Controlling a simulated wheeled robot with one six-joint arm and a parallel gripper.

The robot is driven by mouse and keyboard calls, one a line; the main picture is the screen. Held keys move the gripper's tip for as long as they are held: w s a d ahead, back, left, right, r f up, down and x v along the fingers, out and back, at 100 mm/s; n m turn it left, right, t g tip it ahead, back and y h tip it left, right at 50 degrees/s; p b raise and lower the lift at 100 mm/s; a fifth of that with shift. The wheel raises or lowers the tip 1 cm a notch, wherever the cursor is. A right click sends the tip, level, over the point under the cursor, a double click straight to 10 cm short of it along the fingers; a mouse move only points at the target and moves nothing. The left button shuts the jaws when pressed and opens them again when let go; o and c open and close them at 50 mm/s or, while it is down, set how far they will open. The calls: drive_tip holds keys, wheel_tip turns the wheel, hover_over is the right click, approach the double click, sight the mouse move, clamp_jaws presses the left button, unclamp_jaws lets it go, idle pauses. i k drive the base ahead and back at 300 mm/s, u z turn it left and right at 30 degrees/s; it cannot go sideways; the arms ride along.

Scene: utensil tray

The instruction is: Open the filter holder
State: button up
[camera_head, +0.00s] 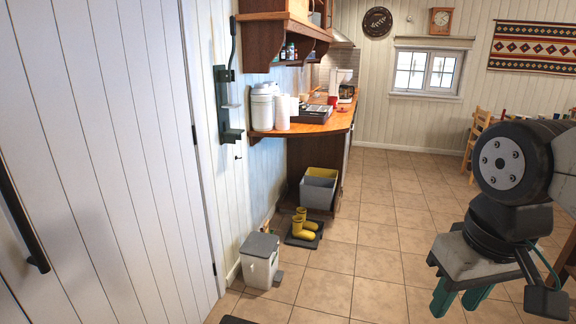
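A white appliance that looks like a coffee machine (340,80) stands at the far end of the wooden counter (305,126). It is small in view, and I cannot make out a filter holder on it. My gripper (461,304) is at the lower right, close to the camera and far from the counter. Its two teal fingers point down with a gap between them, and nothing shows between them. Part of the gripper is hidden behind my own arm.
White canisters (263,108) and a dark tray (311,113) are on the counter. A white plank door (110,150) is at left. The tiled floor in the middle is clear.

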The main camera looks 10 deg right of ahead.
sight(343, 77)
drive_tip(key=z, duration=0.85)
drive_tip(key=i, duration=1.95)
drive_tip(key=z, duration=0.6)
drive_tip(key=i, duration=2.05)
drive_tip(key=u, duration=0.6)
drive_tip(key=i, duration=1.9)
drive_tip(key=u, duration=0.85)
drive_tip(key=i, duration=0.95)
drive_tip(key=z, duration=0.75)
drive_tip(key=i, duration=1.5)
drive_tip(key=u, duration=0.3)
drive_tip(key=i, duration=1.15)
drive_tip(key=u, duration=0.6)
